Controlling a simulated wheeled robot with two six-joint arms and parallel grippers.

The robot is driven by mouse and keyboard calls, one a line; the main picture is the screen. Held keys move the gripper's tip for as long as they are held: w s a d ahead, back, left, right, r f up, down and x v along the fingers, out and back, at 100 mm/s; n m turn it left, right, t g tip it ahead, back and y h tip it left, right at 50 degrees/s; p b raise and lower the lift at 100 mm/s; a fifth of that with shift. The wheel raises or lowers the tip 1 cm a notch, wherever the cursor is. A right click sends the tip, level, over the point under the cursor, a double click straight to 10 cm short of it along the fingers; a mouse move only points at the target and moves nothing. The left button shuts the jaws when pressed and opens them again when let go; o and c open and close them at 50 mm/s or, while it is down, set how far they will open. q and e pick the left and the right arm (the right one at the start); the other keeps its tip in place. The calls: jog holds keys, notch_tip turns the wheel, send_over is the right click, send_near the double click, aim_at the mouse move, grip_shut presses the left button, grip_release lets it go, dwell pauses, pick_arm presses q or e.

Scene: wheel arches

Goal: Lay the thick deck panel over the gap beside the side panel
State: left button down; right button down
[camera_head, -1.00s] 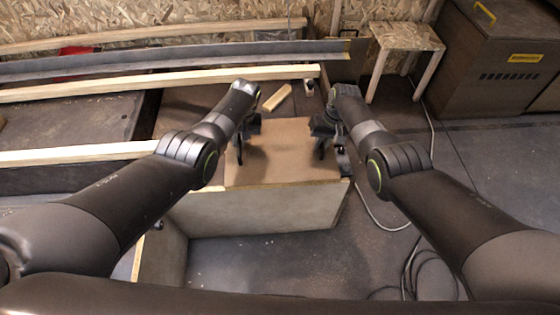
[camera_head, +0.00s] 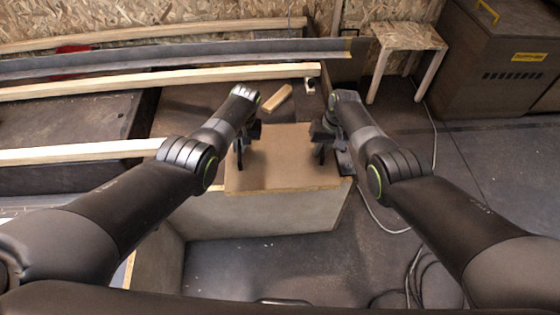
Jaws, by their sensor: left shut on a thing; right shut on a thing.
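The deck panel (camera_head: 284,162) is a flat brown board between my two grippers, roughly level over the top of a grey box-like structure. Its pale near edge shows just above the structure's front face. My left gripper (camera_head: 241,150) is shut on the panel's left side. My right gripper (camera_head: 321,149) is shut on its right side. The grey upright panel (camera_head: 265,213) facing me is below the deck panel. I cannot tell whether this is the side panel. The gap is not clearly visible, and I cannot tell whether the deck panel touches what is below.
A small wooden block (camera_head: 277,98) lies behind the deck panel. Long timber beams (camera_head: 150,84) run across the back and left. A wooden stool (camera_head: 405,45) and a brown cabinet (camera_head: 500,60) stand at the back right. Cables (camera_head: 425,275) lie on the floor at right.

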pick_arm(q)
jog(key=shift+w+f, duration=0.1)
jog(key=shift+f, duration=0.1)
pick_arm(e)
jog(key=shift+w+f, duration=0.1)
jog(key=shift+f, duration=0.1)
pick_arm(q)
jog(key=c, duration=1.5)
grip_release()
jog(key=shift+r, duration=0.1)
pick_arm(e)
jog(key=c, duration=1.5)
grip_release()
pick_arm(q)
jog(key=shift+o, duration=0.2)
pick_arm(e)
jog(key=shift+o, duration=0.2)
jog(key=shift+r, duration=0.1)
pick_arm(q)
notch_tip(320, 180, up, 12)
jog(key=d, duration=0.2)
jog(key=shift+d, duration=0.15)
pick_arm(e)
notch_tip(320, 180, up, 12)
jog(key=d, duration=0.2)
jog(key=shift+d, duration=0.15)
pick_arm(q)
jog(key=shift+f, duration=0.2)
